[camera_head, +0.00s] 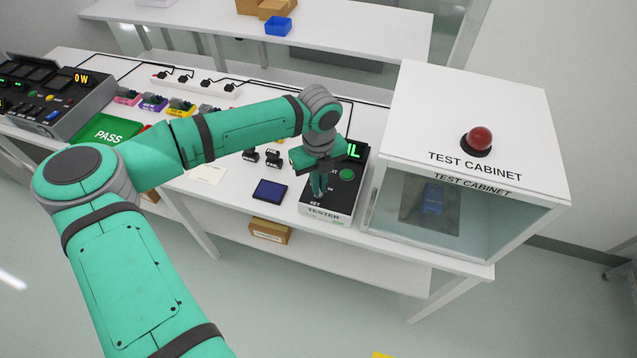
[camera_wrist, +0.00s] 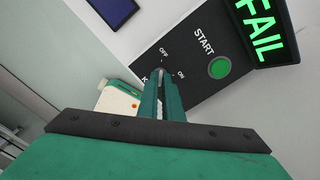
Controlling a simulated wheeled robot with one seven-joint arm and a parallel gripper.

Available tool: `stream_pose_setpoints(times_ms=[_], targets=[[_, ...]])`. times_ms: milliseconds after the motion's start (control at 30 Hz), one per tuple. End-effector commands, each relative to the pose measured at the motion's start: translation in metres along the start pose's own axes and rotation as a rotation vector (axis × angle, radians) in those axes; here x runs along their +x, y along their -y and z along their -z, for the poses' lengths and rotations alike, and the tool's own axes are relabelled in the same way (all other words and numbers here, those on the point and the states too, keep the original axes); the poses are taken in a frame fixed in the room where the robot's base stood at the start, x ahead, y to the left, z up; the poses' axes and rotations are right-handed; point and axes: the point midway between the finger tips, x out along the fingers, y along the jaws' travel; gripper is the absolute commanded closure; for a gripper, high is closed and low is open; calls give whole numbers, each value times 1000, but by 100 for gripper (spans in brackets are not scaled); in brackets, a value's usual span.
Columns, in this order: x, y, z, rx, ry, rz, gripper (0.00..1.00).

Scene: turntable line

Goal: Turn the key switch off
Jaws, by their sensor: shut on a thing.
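The tester (camera_head: 328,214) is a dark-topped box with a white front at the front edge of the bench. Its face (camera_wrist: 190,62) carries a key switch marked OFF and ON, a green START button (camera_wrist: 220,68) and a display (camera_wrist: 262,32) reading FAIL in green. My gripper (camera_wrist: 162,76) is over the key switch with its fingers pointing down at it. The fingers are shut on the key, which they almost wholly hide. Which mark the key points to cannot be told. In the head view my gripper (camera_head: 317,190) stands at the tester's left front.
The white test cabinet (camera_head: 470,120) with a red dome lamp (camera_head: 478,140) stands close to the right of the tester. A dark blue pad (camera_head: 270,191) and small black parts (camera_head: 262,157) lie to the left. A green PASS tray (camera_head: 105,131) is farther left.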

Motion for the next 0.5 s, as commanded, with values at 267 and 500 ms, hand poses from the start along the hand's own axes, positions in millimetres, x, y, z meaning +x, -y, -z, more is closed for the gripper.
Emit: stream_pose_setpoints(times_ms=[267,500], targets=[[-1,-1,-2,-1,4,-1,75],[-2,0,-1,0,3,0,75]])
